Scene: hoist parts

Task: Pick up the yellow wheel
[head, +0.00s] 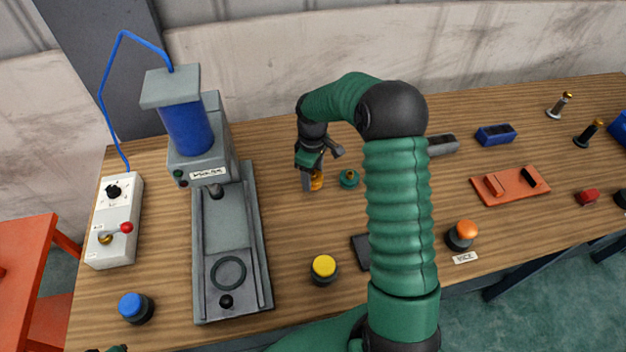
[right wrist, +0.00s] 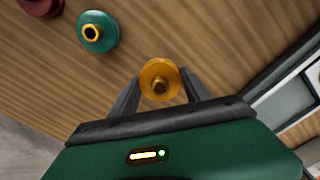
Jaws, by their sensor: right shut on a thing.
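The yellow wheel (right wrist: 160,80) is a small orange-yellow disc with a hub at its centre. In the right wrist view it sits between the two fingers of my right gripper (right wrist: 158,92), which is shut on it. In the head view the wheel (head: 317,181) shows at the fingertips of my right gripper (head: 313,179), low over or at the wooden table, right of the grey press. I cannot tell whether the wheel touches the table. My left gripper is not clearly in view; only a small dark piece shows at the bottom left edge.
A teal wheel (head: 349,178) lies just right of the gripper. The grey press (head: 232,220) with its blue cylinder stands to the left. A yellow button (head: 323,268) is nearer the front edge. A red tray (head: 510,186) lies at right. My right arm hides part of the table.

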